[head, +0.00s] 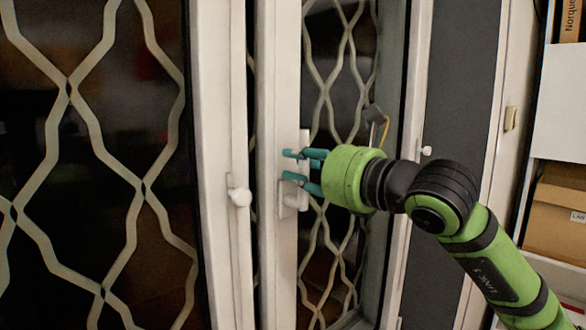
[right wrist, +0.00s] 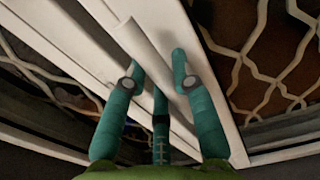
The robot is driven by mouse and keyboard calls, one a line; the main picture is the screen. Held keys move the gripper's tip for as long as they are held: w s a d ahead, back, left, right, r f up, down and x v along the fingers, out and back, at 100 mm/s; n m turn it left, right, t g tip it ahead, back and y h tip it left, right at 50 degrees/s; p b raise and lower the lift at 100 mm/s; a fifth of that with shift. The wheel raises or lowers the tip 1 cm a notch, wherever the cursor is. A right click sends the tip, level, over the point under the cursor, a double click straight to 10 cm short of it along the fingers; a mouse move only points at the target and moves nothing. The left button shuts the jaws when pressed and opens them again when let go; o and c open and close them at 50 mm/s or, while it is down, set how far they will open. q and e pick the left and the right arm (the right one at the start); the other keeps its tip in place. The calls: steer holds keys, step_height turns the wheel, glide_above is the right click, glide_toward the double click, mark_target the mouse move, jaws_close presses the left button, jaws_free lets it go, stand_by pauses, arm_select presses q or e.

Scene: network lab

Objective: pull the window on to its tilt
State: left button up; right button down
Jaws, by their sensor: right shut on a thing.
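The window (head: 283,80) is a white-framed sash with dark glass and a pale lattice behind it. Its white handle (head: 304,142) points up from a base plate (head: 287,203) on the frame's left upright. My right gripper (head: 290,166) comes from the right, with its teal fingers closed around the handle. In the right wrist view the handle (right wrist: 137,42) runs between the fingertips, which partly hide it. A dark strip shows between this sash and the neighbouring frame on its left; I cannot tell how far the sash leans. My left gripper is out of view.
A second window with a white handle (head: 240,197) and lattice (head: 70,90) stands at left. A small dark padlock-like thing (head: 373,115) hangs behind the right glass. Shelves with a cardboard box (head: 556,215) stand at far right.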

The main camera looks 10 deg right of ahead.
steer(key=shift+s+d+r+b, duration=0.2)
steer(key=shift+s+d, duration=0.25)
steer(key=shift+d, duration=0.05)
steer(key=shift+s+d+r+b, duration=0.15)
steer(key=shift+s+d+b, duration=0.05)
steer(key=shift+s+d, duration=0.35)
steer(key=shift+s, duration=0.15)
steer(key=shift+s+d+b, duration=0.1)
steer(key=shift+b, duration=0.25)
steer(key=shift+b+v, duration=0.85)
steer(key=shift+v, duration=1)
steer(key=c, duration=0.8)
jaws_free()
steer(key=shift+c, duration=0.2)
steer(key=shift+d+f, duration=0.1)
steer(key=shift+f, duration=0.15)
